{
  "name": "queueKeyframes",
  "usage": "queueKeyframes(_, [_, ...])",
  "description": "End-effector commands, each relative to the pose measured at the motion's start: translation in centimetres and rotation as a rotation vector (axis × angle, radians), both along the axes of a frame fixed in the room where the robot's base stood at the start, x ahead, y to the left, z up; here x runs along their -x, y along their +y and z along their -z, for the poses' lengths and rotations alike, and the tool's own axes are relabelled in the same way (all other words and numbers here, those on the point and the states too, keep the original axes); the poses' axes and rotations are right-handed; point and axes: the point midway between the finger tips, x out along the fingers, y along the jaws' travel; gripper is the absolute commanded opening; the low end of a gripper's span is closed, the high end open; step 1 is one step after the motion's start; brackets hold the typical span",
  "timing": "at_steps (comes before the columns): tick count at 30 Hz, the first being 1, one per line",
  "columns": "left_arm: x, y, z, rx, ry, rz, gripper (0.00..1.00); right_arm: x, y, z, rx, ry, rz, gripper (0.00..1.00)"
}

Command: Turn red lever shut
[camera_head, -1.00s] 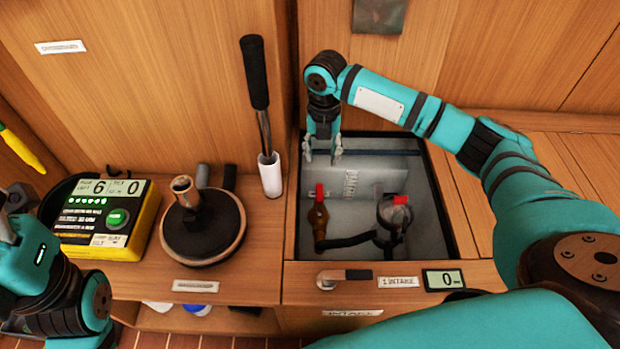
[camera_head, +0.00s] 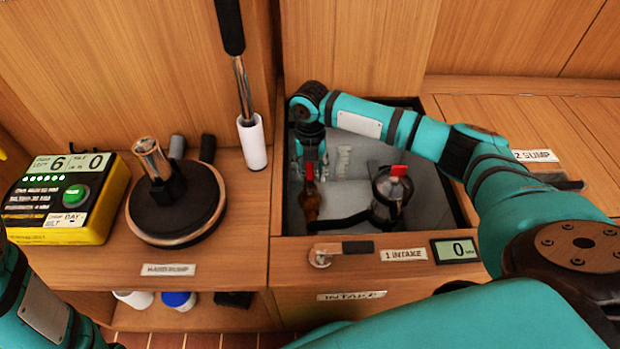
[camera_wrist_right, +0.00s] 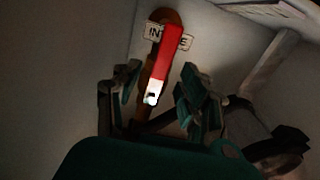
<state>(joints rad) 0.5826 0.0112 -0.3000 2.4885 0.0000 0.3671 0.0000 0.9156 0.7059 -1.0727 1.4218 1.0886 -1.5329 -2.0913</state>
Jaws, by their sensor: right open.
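The red lever (camera_head: 309,171) stands on a brown valve (camera_head: 311,203) inside the open intake well. In the right wrist view the red lever (camera_wrist_right: 168,58) runs up and slightly right, in front of an intake tag. My right gripper (camera_head: 310,165) is down in the well at the lever, seen partly behind it. In the right wrist view my right gripper (camera_wrist_right: 155,95) is open, with one finger on each side of the lever's lower end; contact cannot be told. My left arm shows at the lower left, but its gripper is out of view.
A strainer with a red top piece (camera_head: 391,190) stands right of the valve, joined by a dark hose (camera_head: 340,222). A hand pump (camera_head: 177,215), a long-handled tool (camera_head: 250,140) and a yellow meter (camera_head: 95,215) stand left.

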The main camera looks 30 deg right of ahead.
Motion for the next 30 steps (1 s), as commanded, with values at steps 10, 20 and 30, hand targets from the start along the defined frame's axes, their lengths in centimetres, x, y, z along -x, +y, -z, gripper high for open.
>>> queueKeyframes(10, [0.65, -0.05, -0.18, -0.002, -0.018, -0.001, 0.60, 0.01, 0.00, 0.93, 0.000, 0.000, 0.000, 0.42])
queueKeyframes(20, [0.62, -0.07, -0.16, -0.002, -0.018, -0.001, 0.60, 0.02, -0.01, 0.92, 0.001, 0.000, 0.000, 0.10])
queueKeyframes(30, [0.61, -0.07, -0.15, -0.002, -0.017, -0.001, 0.60, 0.02, -0.02, 0.91, 0.001, 0.000, 0.000, 0.00])
